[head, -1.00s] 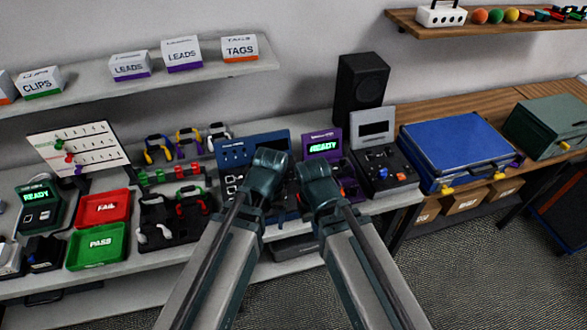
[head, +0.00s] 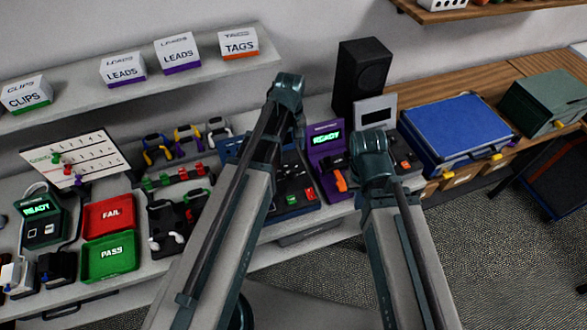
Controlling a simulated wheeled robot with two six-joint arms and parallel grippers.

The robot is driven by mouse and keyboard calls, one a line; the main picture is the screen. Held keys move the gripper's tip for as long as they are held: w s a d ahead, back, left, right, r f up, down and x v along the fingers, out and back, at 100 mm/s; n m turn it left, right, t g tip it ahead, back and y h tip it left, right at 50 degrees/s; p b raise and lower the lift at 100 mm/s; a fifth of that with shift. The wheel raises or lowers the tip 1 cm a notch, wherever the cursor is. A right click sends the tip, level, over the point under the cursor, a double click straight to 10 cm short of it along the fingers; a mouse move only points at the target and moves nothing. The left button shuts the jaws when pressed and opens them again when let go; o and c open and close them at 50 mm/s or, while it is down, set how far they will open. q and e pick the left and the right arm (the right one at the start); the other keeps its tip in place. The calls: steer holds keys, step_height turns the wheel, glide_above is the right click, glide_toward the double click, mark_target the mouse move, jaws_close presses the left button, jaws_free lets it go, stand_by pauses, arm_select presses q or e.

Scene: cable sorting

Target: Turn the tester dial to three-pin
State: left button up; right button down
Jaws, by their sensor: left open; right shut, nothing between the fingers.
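A blue tester (head: 229,148) with a dark base of sockets and small knobs stands mid-bench, largely hidden behind my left arm. A purple unit (head: 325,138) beside it has a green READY screen and an orange lever. A grey unit (head: 378,112) with a dark display and coloured knobs stands to its right. I cannot make out which knob is the three-pin dial. My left gripper (head: 286,90) is raised over the back of the bench, open, its fingers hidden by the wrist. My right gripper (head: 372,150) is shut and empty in front of the grey unit, hiding part of it.
A green READY device (head: 38,210), a red FAIL tray (head: 108,216) and a green PASS tray (head: 110,258) sit at left. A black speaker (head: 360,75) stands behind the units. A blue case (head: 455,132) lies at right. A shelf of boxes (head: 177,52) overhangs the left.

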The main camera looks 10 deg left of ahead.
mark_target(291, 171)
arm_select(q)
step_height(291, 171, down, 14)
steer(key=b, duration=1.3)
steer(key=shift+r+b, duration=0.1)
steer(key=shift+b, duration=0.2)
jaws_close()
